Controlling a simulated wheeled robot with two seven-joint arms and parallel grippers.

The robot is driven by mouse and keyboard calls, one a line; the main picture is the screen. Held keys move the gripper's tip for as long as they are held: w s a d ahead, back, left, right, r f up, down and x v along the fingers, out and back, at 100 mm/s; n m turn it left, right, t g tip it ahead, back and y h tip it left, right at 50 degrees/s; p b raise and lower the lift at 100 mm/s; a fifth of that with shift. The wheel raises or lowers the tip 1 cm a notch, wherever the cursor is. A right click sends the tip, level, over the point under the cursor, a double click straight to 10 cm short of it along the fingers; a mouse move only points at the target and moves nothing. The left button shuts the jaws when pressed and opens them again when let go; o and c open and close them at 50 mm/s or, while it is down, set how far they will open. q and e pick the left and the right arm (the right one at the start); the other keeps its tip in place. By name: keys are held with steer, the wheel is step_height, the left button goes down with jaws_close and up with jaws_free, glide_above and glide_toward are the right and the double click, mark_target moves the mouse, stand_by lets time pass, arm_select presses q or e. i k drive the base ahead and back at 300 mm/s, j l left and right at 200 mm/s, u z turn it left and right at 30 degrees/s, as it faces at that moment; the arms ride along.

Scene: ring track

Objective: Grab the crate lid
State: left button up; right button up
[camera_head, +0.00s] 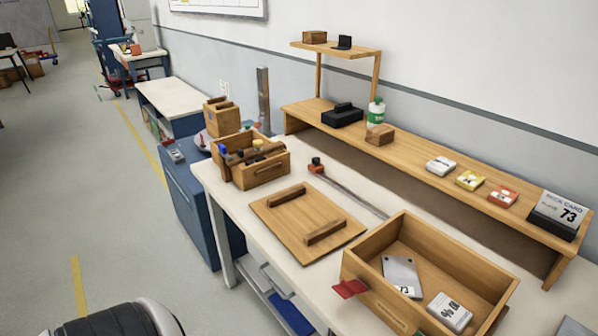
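The crate lid (304,221) is a flat square wooden board with two dark wooden bar handles on top. It lies flat on the white workbench, to the left of the open wooden crate (366,279). The crate holds a grey plate-like item (402,273) and a white box marked with a number (449,311). A red tag (349,288) sticks out at the crate's left front corner.
A wooden toolbox (263,174) with tools stands behind the lid. A long thin bar with a red-and-black end (316,165) lies behind it. A wooden shelf (412,160) with small boxes runs along the wall. The bench's front edge (240,232) is clear beside the lid.

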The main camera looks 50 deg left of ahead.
mark_target(309, 225)
steer(key=u, duration=1.45)
steer(key=j+z, duration=0.1)
steer(key=z, duration=0.7)
steer(key=j+z, duration=1.15)
steer(key=j, duration=0.1)
